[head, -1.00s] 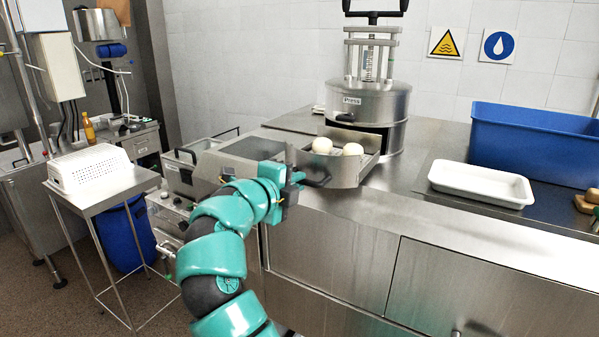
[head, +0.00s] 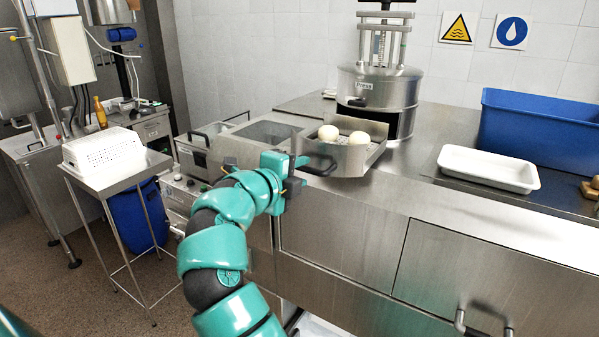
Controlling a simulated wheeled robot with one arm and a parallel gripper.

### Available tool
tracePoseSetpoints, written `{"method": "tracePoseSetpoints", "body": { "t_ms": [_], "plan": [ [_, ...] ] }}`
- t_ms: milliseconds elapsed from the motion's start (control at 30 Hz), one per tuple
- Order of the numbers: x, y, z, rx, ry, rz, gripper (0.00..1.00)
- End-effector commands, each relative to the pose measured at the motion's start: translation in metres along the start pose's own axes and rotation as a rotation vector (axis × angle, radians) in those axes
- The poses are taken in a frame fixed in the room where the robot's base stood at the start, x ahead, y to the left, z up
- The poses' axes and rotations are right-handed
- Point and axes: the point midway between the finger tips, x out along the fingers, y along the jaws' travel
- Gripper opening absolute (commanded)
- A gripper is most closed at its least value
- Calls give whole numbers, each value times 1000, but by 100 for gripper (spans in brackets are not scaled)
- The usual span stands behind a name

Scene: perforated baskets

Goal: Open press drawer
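The press (head: 379,92) is a steel cylinder labelled "Press", standing on the steel counter at the back. Its drawer (head: 352,165) is pulled well out toward me, with a dark opening in the press behind it. Two round white pieces (head: 328,133) (head: 358,138) lie in the drawer. The dark drawer handle (head: 322,169) is on the drawer's front left. My gripper (head: 298,172), at the end of my teal arm, is right beside the handle on its left. The fingers are small and partly hidden, so I cannot tell whether they hold the handle.
A white tray (head: 487,167) and a large blue tub (head: 541,128) stand on the counter to the right. A white perforated basket (head: 104,150) sits on a small steel stand at left. A blue barrel (head: 137,217) is beneath it. Counter cabinets with handles run below.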

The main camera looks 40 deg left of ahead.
Motion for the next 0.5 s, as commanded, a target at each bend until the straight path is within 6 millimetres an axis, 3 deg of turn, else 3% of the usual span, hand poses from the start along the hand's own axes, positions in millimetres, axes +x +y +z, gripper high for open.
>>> {"method": "tracePoseSetpoints", "body": {
  "t_ms": [267, 500],
  "plan": [
    [-2, -1, -1, 0, 1, -2, 34],
    [-32, 0, 0, 0, -1, 0, 34]
  ]
}}
